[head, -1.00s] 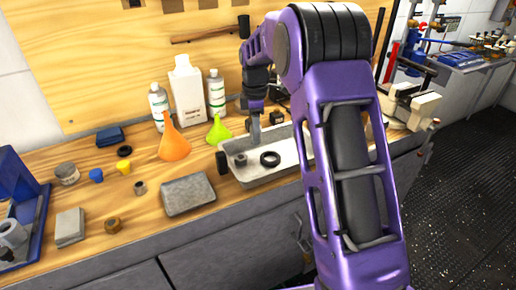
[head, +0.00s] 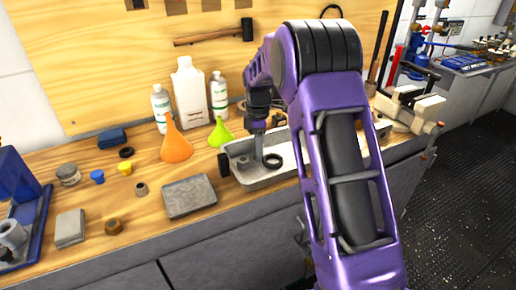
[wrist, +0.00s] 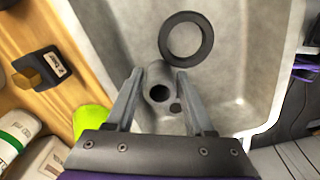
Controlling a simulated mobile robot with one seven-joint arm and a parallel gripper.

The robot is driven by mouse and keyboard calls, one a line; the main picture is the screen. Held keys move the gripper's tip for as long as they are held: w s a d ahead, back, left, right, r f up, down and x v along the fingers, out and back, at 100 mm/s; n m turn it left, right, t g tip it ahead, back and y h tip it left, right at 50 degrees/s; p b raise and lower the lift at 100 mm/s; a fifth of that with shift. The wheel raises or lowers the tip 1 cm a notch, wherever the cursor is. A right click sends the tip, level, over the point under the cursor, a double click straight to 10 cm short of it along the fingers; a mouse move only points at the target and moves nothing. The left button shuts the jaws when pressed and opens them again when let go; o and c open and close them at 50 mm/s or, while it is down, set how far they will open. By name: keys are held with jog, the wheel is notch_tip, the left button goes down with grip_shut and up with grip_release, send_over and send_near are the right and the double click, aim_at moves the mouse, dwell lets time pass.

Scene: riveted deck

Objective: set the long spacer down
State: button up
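The long spacer (wrist: 158,75) is a grey tube with a dark bore, seen between my fingertips in the wrist view. My gripper (wrist: 160,77) is shut on it, with one finger along each side. In the head view my gripper (head: 258,152) points down into the left part of the grey metal tray (head: 290,177). The tray's bare floor also shows in the wrist view (wrist: 235,65). I cannot tell whether the spacer's lower end touches the tray floor.
A dark ring (head: 272,161) lies in the tray, just right of my gripper. A green funnel (head: 221,134), an orange funnel (head: 175,146) and white bottles (head: 190,95) stand behind. A grey block (head: 189,197) lies left of the tray.

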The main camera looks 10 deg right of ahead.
jog(key=shift+r, duration=0.15)
notch_tip(320, 180, up, 12)
jog(key=p, duration=0.2)
dwell(0.4)
